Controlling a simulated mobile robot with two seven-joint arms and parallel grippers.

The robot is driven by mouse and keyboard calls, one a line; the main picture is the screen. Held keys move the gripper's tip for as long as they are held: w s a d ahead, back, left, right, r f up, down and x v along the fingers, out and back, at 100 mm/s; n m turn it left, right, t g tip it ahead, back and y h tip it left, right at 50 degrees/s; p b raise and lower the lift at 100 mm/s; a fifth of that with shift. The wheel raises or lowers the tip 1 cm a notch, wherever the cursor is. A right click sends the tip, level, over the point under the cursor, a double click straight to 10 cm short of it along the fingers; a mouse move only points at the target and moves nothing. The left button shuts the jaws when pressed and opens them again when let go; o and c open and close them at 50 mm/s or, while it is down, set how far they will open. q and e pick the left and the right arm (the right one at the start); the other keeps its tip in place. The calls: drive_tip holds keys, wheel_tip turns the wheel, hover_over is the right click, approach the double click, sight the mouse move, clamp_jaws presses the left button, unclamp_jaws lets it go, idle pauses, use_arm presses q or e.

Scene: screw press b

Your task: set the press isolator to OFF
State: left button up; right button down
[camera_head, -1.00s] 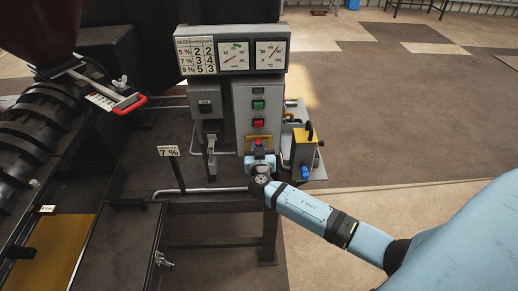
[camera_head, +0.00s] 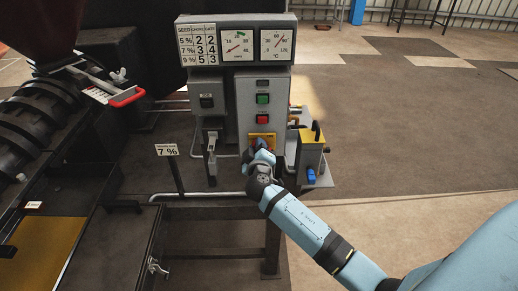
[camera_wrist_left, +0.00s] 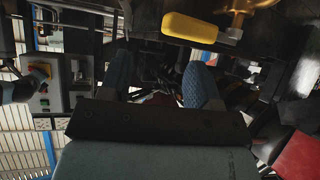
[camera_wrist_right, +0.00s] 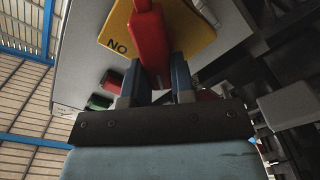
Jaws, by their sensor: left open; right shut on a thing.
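The isolator is a red handle (camera_wrist_right: 152,45) on a yellow plate (camera_wrist_right: 188,25) on the front of the grey control box (camera_head: 262,103). The plate carries lettering that appears as "NO" in the right wrist view, where the picture is turned. My right gripper (camera_wrist_right: 156,82) is shut on the red handle, with one blue finger on each side of it. In the head view the right gripper (camera_head: 258,146) covers most of the handle and the lower part of the plate. My left gripper (camera_wrist_left: 162,80) is open and empty, its fingers wide apart in the left wrist view.
A green button (camera_head: 263,99) and a red button (camera_head: 262,119) sit above the isolator. Two dials (camera_head: 257,44) and a seed table (camera_head: 198,44) are on top. A yellow-topped grey box (camera_head: 311,150) stands close on the right. Open floor lies further right.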

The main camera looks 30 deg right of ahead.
drive_tip(key=n, duration=0.3)
drive_tip(key=shift+w+a+f+n, duration=0.1)
drive_tip(key=shift+f+n, duration=0.15)
drive_tip(key=shift+n, duration=0.15)
drive_tip(key=shift+a+f+n+p, duration=0.1)
drive_tip(key=shift+f+n+p, duration=0.1)
drive_tip(key=shift+n, duration=0.85)
drive_tip(key=shift+f+n+p, duration=0.15)
drive_tip(key=shift+n+p, duration=0.05)
drive_tip(key=shift+n, duration=0.85)
drive_tip(key=c, duration=1)
unclamp_jaws()
drive_tip(key=shift+o, duration=0.2)
drive_tip(key=shift+f, duration=0.1)
drive_tip(key=b+v, duration=0.2)
drive_tip(key=v, duration=1.1)
drive_tip(key=shift+s+b, duration=0.3)
drive_tip(key=shift+s, duration=0.05)
drive_tip(key=shift+a, duration=0.15)
